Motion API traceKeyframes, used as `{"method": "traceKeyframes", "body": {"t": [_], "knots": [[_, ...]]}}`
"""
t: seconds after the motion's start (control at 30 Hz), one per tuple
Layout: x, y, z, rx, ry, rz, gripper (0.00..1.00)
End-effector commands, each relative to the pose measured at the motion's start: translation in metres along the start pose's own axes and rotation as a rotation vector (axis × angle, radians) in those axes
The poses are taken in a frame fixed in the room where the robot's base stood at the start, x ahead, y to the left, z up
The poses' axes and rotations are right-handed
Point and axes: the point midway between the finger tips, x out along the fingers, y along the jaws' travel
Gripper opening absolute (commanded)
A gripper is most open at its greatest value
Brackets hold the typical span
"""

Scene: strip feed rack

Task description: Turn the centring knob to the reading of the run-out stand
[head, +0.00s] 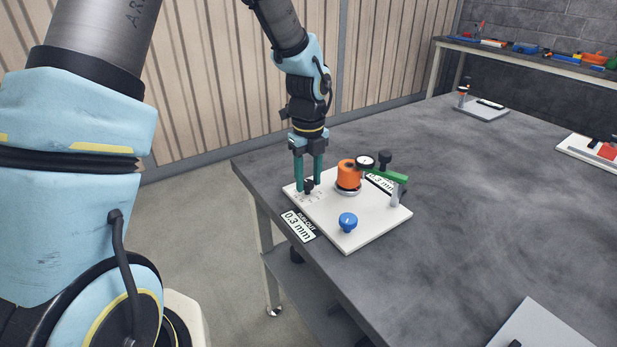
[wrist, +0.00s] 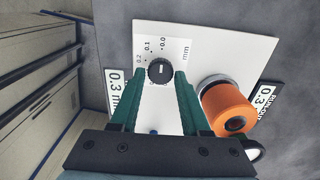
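The centring knob is a small black ribbed knob (wrist: 159,71) on a white plate (head: 348,243), beside a printed mm scale (wrist: 160,47) with 0.0, 0.1 and 0.2 legible. A short white mark shows on its top. In the head view the knob (head: 309,185) sits at the plate's left corner. My gripper (wrist: 160,76) is open, its two teal fingers on either side of the knob with a small gap each side. The run-out stand has an orange cylinder (head: 347,176), a dial gauge (head: 365,161) and a green arm (head: 388,176). The gauge needle is too small to read.
A label (head: 298,227) reading RUN-OUT 0.3 mm lies at the plate's front left edge; another 0.3 mm label (head: 380,183) is behind. A blue knob (head: 348,221) stands at the front of the plate.

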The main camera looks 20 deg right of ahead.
Motion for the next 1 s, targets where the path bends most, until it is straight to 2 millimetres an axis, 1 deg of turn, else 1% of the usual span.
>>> {"method": "traceKeyframes", "body": {"t": [0.03,0.3,0.4,0.77,1.0], "knots": [[-0.0001,0.0,0.0,0.0,0.0,0.0,0.39],[-0.0002,0.0,0.0,0.0,0.0,0.0,0.09],[-0.0003,0.0,0.0,0.0,0.0,0.0,0.0],[-0.0004,0.0,0.0001,-0.015,0.0,0.0,0.0],[-0.0005,-0.0008,0.0002,-0.112,0.0,0.0,0.0]]}}
